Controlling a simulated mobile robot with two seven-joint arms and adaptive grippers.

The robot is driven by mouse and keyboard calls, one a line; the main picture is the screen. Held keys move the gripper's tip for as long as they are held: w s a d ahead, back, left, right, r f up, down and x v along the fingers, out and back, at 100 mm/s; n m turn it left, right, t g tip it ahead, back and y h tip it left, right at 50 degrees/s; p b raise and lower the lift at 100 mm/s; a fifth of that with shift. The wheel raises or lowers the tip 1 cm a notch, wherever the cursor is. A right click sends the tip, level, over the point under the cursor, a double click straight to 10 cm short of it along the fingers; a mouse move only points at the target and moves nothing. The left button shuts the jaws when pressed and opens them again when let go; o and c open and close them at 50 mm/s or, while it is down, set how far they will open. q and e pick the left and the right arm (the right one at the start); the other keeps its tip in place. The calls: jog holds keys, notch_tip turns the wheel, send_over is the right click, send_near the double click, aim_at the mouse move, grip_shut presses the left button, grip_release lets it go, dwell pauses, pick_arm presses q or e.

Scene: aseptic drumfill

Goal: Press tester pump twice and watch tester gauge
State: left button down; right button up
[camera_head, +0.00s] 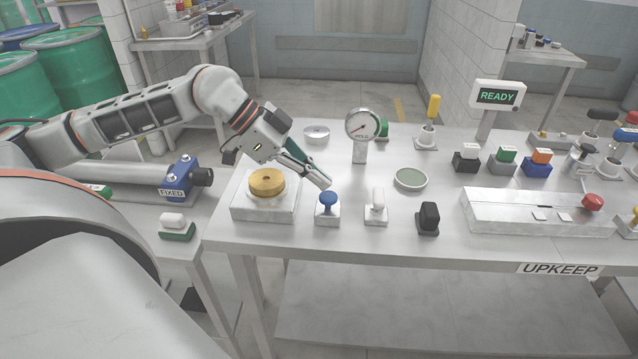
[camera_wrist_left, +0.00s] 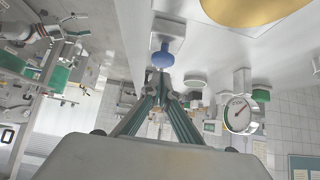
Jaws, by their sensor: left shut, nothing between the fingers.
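A blue round-topped plunger on a white block (camera_head: 327,205) stands near the front of the table, right of a brass disc (camera_head: 267,183) on a white block. My left gripper (camera_head: 322,182) is shut and empty, slanting down with its tips just above and behind the blue knob. In the left wrist view the blue knob (camera_wrist_left: 162,57) lies just beyond the shut fingertips (camera_wrist_left: 166,80); contact cannot be told. A round dial gauge (camera_head: 360,126) with a white face stands on a post behind; its red needle shows, also in the left wrist view (camera_wrist_left: 240,116), but its value is unreadable.
A white-topped plunger (camera_head: 376,203) and a black one (camera_head: 428,216) stand right of the blue one. A round dish (camera_head: 410,178) lies behind them. A READY display (camera_head: 497,96), several coloured blocks and a panel with a red knob (camera_head: 592,202) stand on the right.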

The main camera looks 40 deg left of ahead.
pick_arm(q)
jog(key=shift+f, duration=0.8)
pick_arm(e)
jog(key=shift+s+a+f, duration=0.15)
jog(key=shift+s+f, duration=0.15)
jog(key=shift+s, duration=0.25)
pick_arm(q)
jog(key=shift+f, duration=0.1)
